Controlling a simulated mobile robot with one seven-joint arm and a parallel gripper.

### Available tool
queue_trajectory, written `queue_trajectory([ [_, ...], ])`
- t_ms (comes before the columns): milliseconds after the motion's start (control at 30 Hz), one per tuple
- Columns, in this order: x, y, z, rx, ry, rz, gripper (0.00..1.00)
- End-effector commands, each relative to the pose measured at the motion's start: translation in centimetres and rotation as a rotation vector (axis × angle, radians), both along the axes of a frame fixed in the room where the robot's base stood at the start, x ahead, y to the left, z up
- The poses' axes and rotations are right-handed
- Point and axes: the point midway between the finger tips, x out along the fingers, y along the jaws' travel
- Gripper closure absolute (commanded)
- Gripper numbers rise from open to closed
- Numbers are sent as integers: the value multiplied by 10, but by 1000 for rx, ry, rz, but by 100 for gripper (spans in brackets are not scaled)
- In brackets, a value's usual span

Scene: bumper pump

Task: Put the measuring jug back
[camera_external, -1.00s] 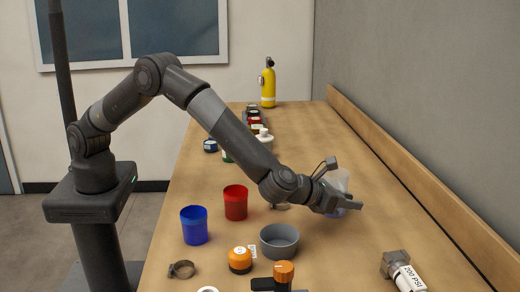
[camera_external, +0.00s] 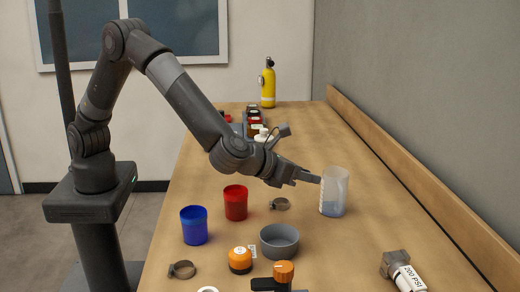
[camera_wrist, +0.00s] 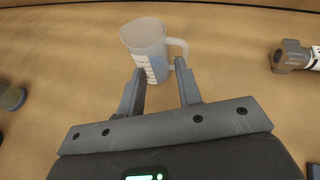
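The measuring jug (camera_external: 334,192) is a translucent cup with a bluish lower part. It stands upright on the wooden table, right of my gripper (camera_external: 311,179) in the external view. In the wrist view the jug (camera_wrist: 149,47) is just beyond the fingertips, with its handle on the right and scale marks on its side. The tips are close to the jug; I cannot tell whether the right one touches the handle.
A pipe fitting marked 200 PSI (camera_external: 402,271) lies at front right. A yellow cylinder (camera_external: 268,85) stands at the back.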

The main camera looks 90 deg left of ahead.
Motion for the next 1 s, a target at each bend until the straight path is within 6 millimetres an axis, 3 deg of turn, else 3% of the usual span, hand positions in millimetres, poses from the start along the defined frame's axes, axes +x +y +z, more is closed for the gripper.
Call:
queue_trajectory([
  [100,-11,59,36,-156,-4,163,68],
  [267,-43,136,74,-395,-12,406,68],
  [500,-114,231,113,-752,-52,764,68],
  [733,-196,294,132,-1094,-112,1096,68],
  [1000,-296,332,136,-1501,-196,1462,68],
])
